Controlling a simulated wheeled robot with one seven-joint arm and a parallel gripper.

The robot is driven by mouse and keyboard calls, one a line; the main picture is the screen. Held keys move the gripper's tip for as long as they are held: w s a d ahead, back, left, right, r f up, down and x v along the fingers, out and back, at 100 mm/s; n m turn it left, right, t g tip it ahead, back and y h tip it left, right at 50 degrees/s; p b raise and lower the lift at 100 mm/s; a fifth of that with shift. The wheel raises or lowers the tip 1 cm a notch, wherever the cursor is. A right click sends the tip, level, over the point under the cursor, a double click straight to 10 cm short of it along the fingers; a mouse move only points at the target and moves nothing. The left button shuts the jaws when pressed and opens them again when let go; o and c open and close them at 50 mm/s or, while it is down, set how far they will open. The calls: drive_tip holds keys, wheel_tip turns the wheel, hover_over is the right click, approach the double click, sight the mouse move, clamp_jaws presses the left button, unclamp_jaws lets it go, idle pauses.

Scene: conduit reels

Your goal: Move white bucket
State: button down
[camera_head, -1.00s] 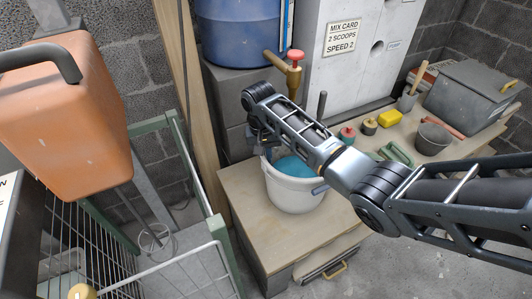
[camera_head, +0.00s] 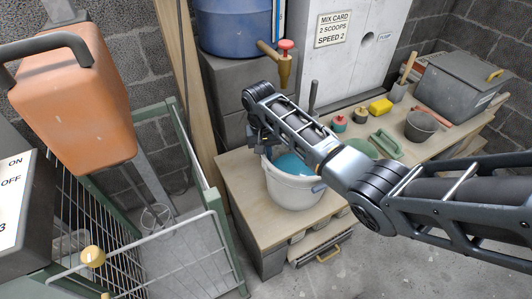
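The white bucket (camera_head: 293,190) stands upright on the wooden bench (camera_head: 243,190), near its left end. Blue-green contents (camera_head: 292,166) show inside it. My arm reaches in from the right, above the bucket. My gripper (camera_head: 262,145) is at the bucket's back left rim, pointing down. Its fingers are partly hidden by my arm links and small in view, so I cannot tell whether they grip the rim or handle.
A blue barrel (camera_head: 233,28) with a brass tap (camera_head: 284,68) stands behind on grey blocks. A green-framed wire cage (camera_head: 150,240) and orange container (camera_head: 75,100) are at left.

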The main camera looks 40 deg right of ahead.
drive_tip(key=c, duration=1.2)
unclamp_jaws()
drive_tip(key=shift+o, duration=0.2)
wheel_tip(320, 180, up, 8)
drive_tip(key=shift+w+a, duration=0.2)
drive_tip(key=shift+a, duration=0.05)
drive_tip(key=shift+f, duration=0.15)
